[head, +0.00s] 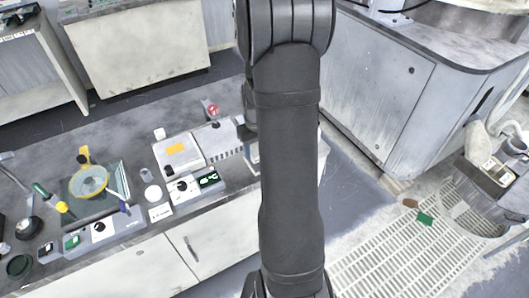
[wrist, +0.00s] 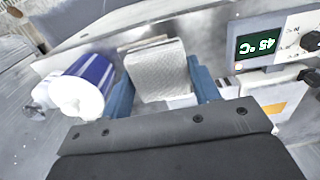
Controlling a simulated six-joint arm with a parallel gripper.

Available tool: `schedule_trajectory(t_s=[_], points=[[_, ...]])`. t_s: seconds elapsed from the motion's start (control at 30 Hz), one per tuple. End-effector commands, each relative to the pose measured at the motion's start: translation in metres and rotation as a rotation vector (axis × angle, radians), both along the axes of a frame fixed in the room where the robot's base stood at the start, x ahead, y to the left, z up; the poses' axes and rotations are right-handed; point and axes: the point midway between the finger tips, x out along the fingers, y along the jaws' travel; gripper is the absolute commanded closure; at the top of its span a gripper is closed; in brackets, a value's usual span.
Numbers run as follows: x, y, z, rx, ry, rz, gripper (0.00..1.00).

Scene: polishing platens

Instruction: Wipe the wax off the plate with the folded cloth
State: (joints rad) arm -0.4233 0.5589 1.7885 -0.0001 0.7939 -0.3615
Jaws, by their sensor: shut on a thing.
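My gripper (wrist: 162,88) has blue fingers, seen in the wrist view, and is shut on the folded cloth (wrist: 157,70). The cloth is white, textured and folded over, and sits between the two fingers. A pale grey surface lies around and beyond it; I cannot tell whether the cloth touches it.
A control box with a green display (wrist: 258,44) reading 45 °C and a knob is at the right of the wrist view. A blue and white cylinder (wrist: 88,80) is close to the left finger. A yellow ring-shaped piece (head: 88,181) and several small items crowd the bench's left.

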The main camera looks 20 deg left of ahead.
Motion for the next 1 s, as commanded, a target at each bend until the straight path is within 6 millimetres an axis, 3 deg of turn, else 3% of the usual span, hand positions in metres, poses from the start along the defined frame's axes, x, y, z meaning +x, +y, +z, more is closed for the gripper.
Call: schedule_trajectory(t_s=[0.3, 0.6, 0.8, 1.0], points=[[0.028, 0.134, 0.001, 0.001, -0.001, 0.009, 0.62], [0.015, 0.258, 0.001, 0.001, -0.001, 0.007, 0.62], [0.000, 0.305, 0.001, 0.001, -0.001, 0.003, 0.62], [-0.005, 0.318, -0.001, 0.000, 0.000, 0.000, 0.62]])
